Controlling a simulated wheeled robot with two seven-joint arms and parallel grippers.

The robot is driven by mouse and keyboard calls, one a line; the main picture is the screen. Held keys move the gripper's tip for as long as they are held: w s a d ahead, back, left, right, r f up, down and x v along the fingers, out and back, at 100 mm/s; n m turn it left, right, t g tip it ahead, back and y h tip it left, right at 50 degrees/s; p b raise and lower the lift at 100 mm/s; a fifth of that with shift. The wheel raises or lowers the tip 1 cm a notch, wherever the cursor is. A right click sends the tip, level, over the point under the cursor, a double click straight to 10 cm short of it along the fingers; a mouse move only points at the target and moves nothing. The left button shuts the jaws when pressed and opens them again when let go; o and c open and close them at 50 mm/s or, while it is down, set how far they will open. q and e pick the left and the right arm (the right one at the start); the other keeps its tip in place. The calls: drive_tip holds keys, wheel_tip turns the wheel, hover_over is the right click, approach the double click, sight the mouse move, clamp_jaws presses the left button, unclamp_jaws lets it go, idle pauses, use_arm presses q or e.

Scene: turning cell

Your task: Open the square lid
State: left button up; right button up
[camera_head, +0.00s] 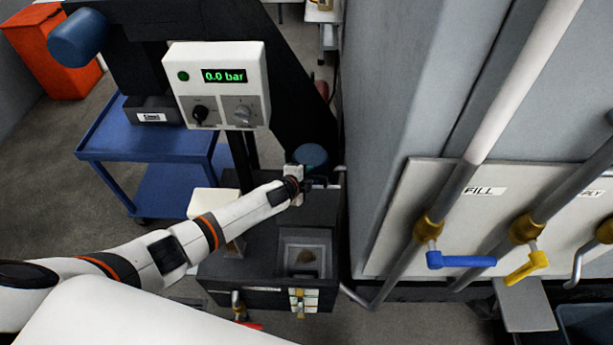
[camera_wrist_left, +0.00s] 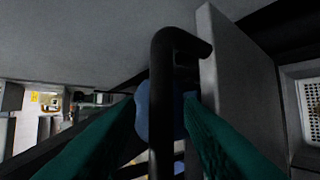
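My left gripper (camera_head: 315,183) is at the back of a dark box, behind its square opening (camera_head: 305,258). In the head view the lid is hard to make out. My right gripper is not in view.
A pressure panel (camera_head: 216,85) reading 0.0 bar stands behind my left arm. A blue round part (camera_head: 310,157) is just beyond the gripper. A grey cabinet wall with pipes and a blue lever (camera_head: 460,261) is close on the right. A blue cart (camera_head: 150,140) stands left.

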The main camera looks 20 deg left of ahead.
use_arm(q)
drive_tip(key=shift+s, duration=0.1)
drive_tip(key=shift+s+a+r, duration=0.1)
drive_tip(key=shift+s+r, duration=0.05)
drive_tip(key=shift+s, duration=0.05)
drive_tip(key=p+v, duration=0.2)
drive_tip(key=v, duration=0.9)
drive_tip(key=shift+s+r, duration=0.1)
